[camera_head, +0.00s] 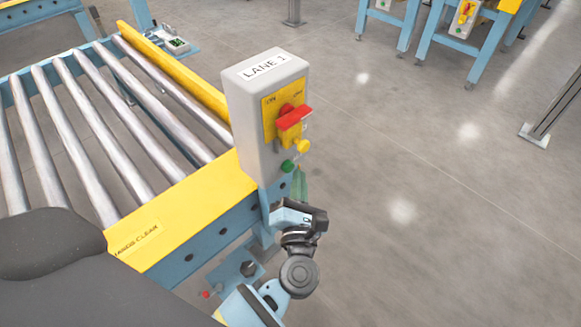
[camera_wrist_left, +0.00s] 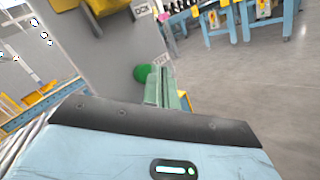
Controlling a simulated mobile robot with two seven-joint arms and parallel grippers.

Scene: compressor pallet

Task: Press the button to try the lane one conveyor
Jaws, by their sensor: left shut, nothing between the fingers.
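The grey control box (camera_head: 266,115) labelled LANE 1 stands at the corner of the conveyor. Its face has a red rotary switch (camera_head: 292,116) on a yellow plate, with a green button (camera_head: 288,166) low on the face. My left gripper (camera_head: 299,178) is shut and empty, its green fingers pointing up just below and right of the green button. In the left wrist view the green button (camera_wrist_left: 143,73) shows just left of the fingertips (camera_wrist_left: 163,72), partly hidden behind them. I cannot tell whether they touch. My right gripper is not in view.
The roller conveyor (camera_head: 110,110) with yellow side rails fills the left side. Blue stands (camera_head: 470,50) are at the back right, and a dark post (camera_head: 553,108) at the right. The floor (camera_head: 420,200) right of the box is clear.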

